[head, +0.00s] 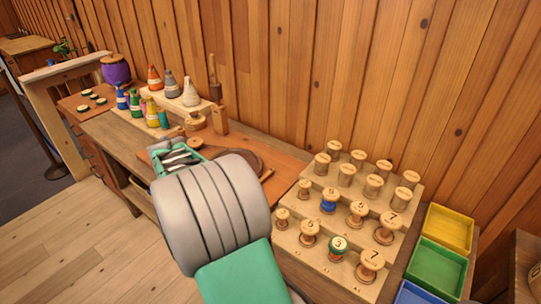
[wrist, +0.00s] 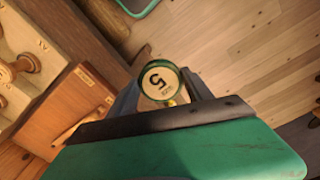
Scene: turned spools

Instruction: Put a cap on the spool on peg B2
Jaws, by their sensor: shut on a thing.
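My gripper (wrist: 164,92) is shut on a round cap (wrist: 159,80) in the wrist view. The cap has a green rim and a pale face with a 5, upside down in this view. In the head view my arm hides the gripper and the held cap. The stepped spool rack (head: 293,240) stands at the right of the bench with several rows of wooden spools. One spool has blue thread (head: 329,203); a front spool wears a green-rimmed cap marked 3 (head: 338,244). The peg labels are too small to read, so I cannot tell which is B2.
Several green-rimmed discs lie on a board (head: 70,104) at the far left. Yellow (head: 450,229), green (head: 436,265) and blue (head: 413,294) trays stand right of the rack. Coloured cones (head: 154,78) and a green bin (head: 166,165) stand along the bench. The wooden wall is behind.

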